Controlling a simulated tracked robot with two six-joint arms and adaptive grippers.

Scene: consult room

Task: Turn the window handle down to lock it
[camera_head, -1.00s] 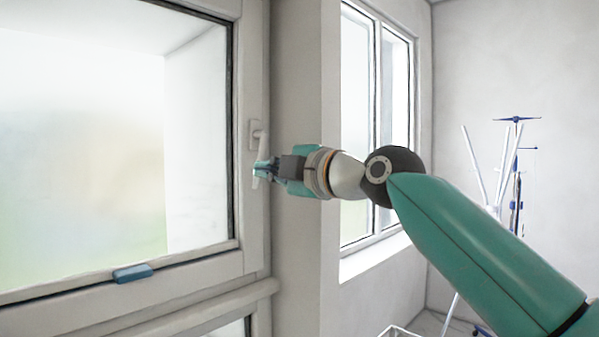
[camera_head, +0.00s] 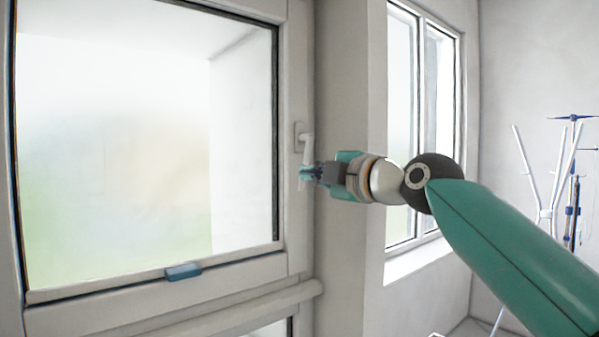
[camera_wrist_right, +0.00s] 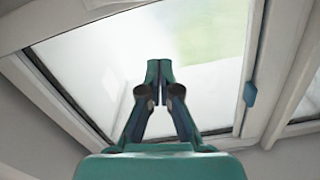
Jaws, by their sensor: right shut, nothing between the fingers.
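The white window handle (camera_head: 308,148) sits on the right side of the window frame in the head view. Its lever points down, tilted slightly, and its lower part is partly covered by my fingers. My right gripper (camera_head: 306,174) is at the lower part of the lever, with its fingertips at or very close to it; I cannot tell whether they touch. In the right wrist view, the right gripper (camera_wrist_right: 159,70) is shut with nothing between the fingers, and the handle does not show. My left gripper is not in view.
The window pane (camera_head: 130,150) fills the left, with a blue block (camera_head: 184,272) on its lower frame. A wall corner (camera_head: 345,250) and a second window (camera_head: 402,130) stand right of the handle. A white stand (camera_head: 545,213) is at the far right.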

